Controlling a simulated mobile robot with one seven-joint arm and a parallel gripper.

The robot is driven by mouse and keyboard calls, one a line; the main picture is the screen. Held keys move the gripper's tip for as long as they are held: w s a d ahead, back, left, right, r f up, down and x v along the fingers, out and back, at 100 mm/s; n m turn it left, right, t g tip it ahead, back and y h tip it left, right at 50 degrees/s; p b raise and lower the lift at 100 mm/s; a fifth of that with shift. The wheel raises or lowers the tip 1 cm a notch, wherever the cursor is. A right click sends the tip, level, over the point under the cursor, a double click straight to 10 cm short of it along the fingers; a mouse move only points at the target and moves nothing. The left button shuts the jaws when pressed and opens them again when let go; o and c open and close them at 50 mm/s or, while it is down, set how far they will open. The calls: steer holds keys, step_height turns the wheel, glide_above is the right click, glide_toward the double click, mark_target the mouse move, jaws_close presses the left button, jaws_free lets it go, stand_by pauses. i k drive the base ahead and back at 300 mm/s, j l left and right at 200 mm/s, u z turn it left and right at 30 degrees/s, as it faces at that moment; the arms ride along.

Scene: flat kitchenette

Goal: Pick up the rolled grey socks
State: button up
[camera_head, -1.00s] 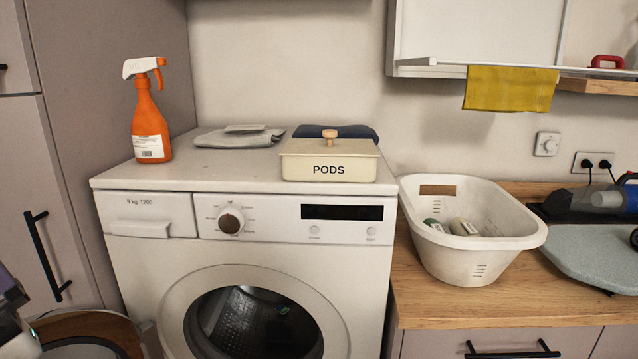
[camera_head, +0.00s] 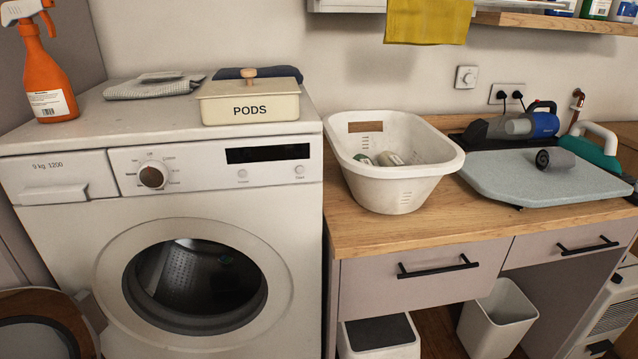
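A small dark grey roll (camera_head: 556,159), which looks like the rolled grey socks, lies on the pale grey-blue ironing board (camera_head: 500,184) at the right. Its round end faces left and nothing touches it from above. A white laundry basket (camera_head: 400,188) stands on the wooden counter to the left of the board. Inside it lie a greenish roll (camera_head: 362,160) and a pale beige-grey roll (camera_head: 390,159), partly hidden by the rim. My gripper is not in view.
A blue and grey appliance (camera_head: 520,124) and a teal one with a pale handle (camera_head: 597,147) stand behind the board. The PODS box (camera_head: 249,109) and orange spray bottle (camera_head: 47,82) sit on the washer (camera_head: 75,138). The counter's front strip (camera_head: 420,220) is clear.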

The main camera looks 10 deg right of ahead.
mark_target(553, 158)
steer(key=z, duration=1.4)
steer(key=u, duration=0.35)
steer(key=i+l+u, duration=0.1)
steer(key=l+u, duration=0.15)
steer(key=i+l+u, duration=0.2)
steer(key=l+u, duration=0.25)
steer(key=l, duration=0.15)
steer(key=i+l+u, duration=0.1)
steer(key=l, duration=0.55)
steer(key=i+l+u, duration=0.1)
steer(key=l, duration=0.6)
steer(key=i+l+u, duration=0.1)
steer(key=l, duration=0.55)
steer(key=i+l, duration=0.1)
steer(key=l, duration=0.2)
steer(key=i+l, duration=0.25)
steer(key=l, duration=0.3)
